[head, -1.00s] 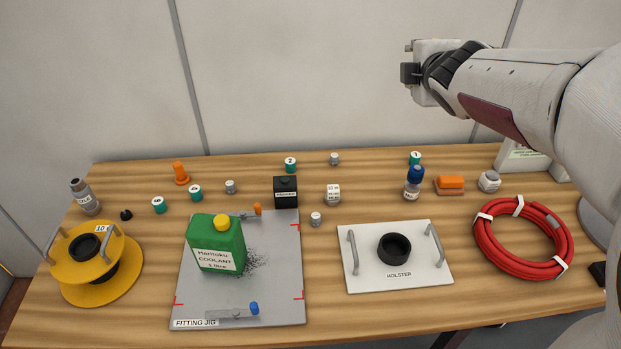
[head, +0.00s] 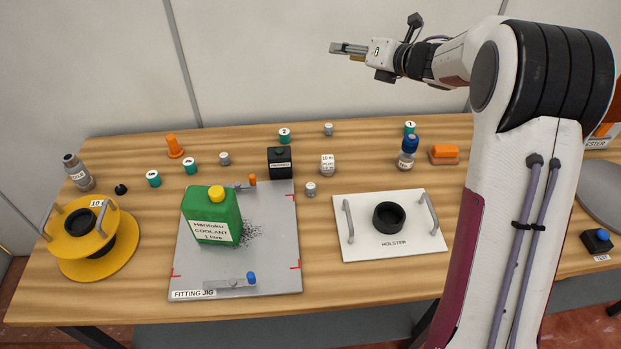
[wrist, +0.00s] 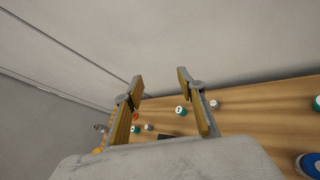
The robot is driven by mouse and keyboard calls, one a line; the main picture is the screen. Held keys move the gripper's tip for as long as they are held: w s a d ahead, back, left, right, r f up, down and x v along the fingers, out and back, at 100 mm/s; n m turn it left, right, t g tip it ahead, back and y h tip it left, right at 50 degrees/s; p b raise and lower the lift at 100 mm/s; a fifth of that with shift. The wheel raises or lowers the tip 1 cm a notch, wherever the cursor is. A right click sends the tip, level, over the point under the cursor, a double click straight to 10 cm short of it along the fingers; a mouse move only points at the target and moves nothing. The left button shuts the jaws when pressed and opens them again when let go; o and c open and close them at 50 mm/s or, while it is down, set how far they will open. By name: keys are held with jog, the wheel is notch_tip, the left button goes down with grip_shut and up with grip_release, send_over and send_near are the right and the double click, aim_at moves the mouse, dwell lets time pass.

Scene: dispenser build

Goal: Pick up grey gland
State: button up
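Several small grey fittings that look like glands stand on the wooden table. One grey gland (head: 328,129) is at the back edge, another grey gland (head: 224,158) is left of the black box, and a third grey gland (head: 310,189) is beside the fitting jig's back right corner. Two grey pieces show in the wrist view, one right of the fingers (wrist: 213,104) and one between them (wrist: 149,127). My gripper (head: 335,48) is high above the table's back, pointing left. In the wrist view its fingers are spread (wrist: 160,78) with nothing between the tips.
A green coolant can (head: 212,218) stands on the fitting jig (head: 265,275). Near the glands are a black box (head: 280,163), a white labelled block (head: 327,165) and a teal number 2 cap (head: 284,136). A blue-capped bottle (head: 407,153) stands behind the holster plate (head: 430,240).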

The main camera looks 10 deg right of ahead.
notch_tip(320, 180, down, 7)
jog(key=a+n+g+y, duration=0.2)
jog(key=n, duration=0.2)
jog(key=n+g+y, duration=0.4)
jog(key=n+g, duration=0.7)
jog(key=n, duration=0.2)
send_near(317, 194)
jog(key=shift+a+r, duration=1.05)
jog(key=shift+r, duration=0.15)
jog(key=shift+a+f+t, duration=0.15)
jog(key=shift+a+f, duration=0.1)
jog(key=shift+a, duration=0.35)
jog(key=shift+a+f+t, duration=0.15)
jog(key=shift+a+f, duration=0.1)
jog(key=shift+a, duration=0.4)
jog(key=shift+x, duration=2.6)
jog(key=shift+s+f, duration=0.1)
jog(key=shift+s, duration=0.05)
jog(key=shift+c, duration=0.3)
